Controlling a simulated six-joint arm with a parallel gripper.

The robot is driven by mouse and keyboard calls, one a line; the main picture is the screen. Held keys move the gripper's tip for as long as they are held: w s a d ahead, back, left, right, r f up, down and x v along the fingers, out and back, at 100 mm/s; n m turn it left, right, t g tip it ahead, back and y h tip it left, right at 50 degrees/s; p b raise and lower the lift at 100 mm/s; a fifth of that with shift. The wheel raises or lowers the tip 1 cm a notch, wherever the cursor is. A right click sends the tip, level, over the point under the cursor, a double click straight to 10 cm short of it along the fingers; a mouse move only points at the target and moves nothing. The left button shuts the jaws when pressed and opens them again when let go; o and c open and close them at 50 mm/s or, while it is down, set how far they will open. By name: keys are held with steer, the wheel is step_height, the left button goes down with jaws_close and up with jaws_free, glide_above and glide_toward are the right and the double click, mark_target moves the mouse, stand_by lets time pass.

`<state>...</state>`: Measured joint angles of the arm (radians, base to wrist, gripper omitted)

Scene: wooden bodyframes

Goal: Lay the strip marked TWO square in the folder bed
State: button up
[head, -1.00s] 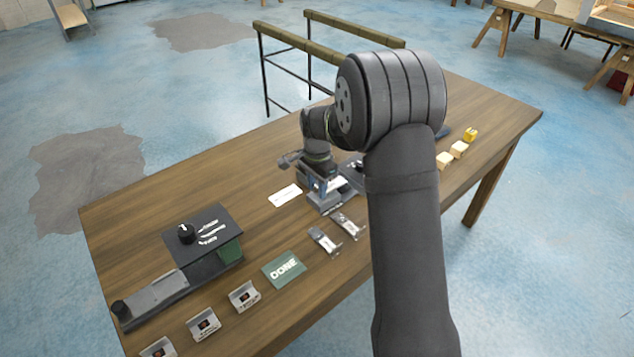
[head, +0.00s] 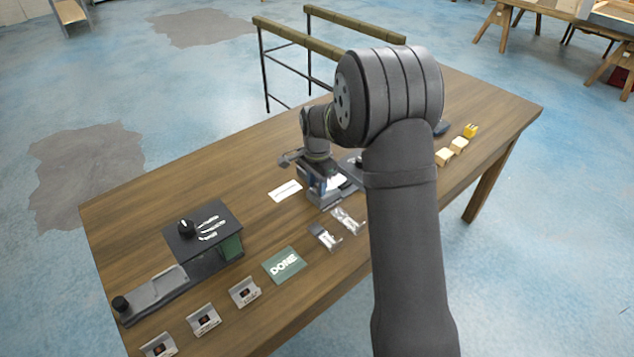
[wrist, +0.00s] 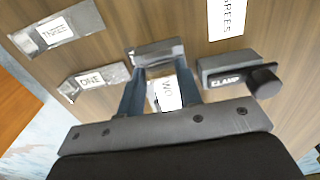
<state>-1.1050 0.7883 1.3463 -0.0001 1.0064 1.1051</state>
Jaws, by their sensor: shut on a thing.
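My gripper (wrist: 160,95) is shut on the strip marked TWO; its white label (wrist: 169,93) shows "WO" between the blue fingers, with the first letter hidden. A metal piece (wrist: 158,52) lies just beyond the fingertips; I cannot tell whether it is strip or folder. A grey block marked CLAMP (wrist: 225,70) with a black knob stands close to the right of the fingers. In the head view my gripper (head: 318,188) is low over a grey fixture (head: 345,193), and my arm hides much of it. I cannot tell whether the strip touches the bed or lies square.
Strips marked ONE (wrist: 92,81) and THREE (wrist: 54,34) lie at left in the wrist view. A white card (head: 285,191), a green DONE plate (head: 284,265), a black dial box (head: 203,233) and several small metal holders (head: 244,292) are on the table. The table's far left is clear.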

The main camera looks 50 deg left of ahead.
mark_target(317, 185)
steer(key=shift+f, duration=0.15)
steer(key=o, duration=1.1)
steer(key=shift+c, duration=0.2)
step_height(317, 185, up, 18)
steer(key=shift+f, duration=0.25)
steer(key=shift+f, duration=0.1)
step_height(317, 185, down, 17)
steer(key=shift+f, duration=0.15)
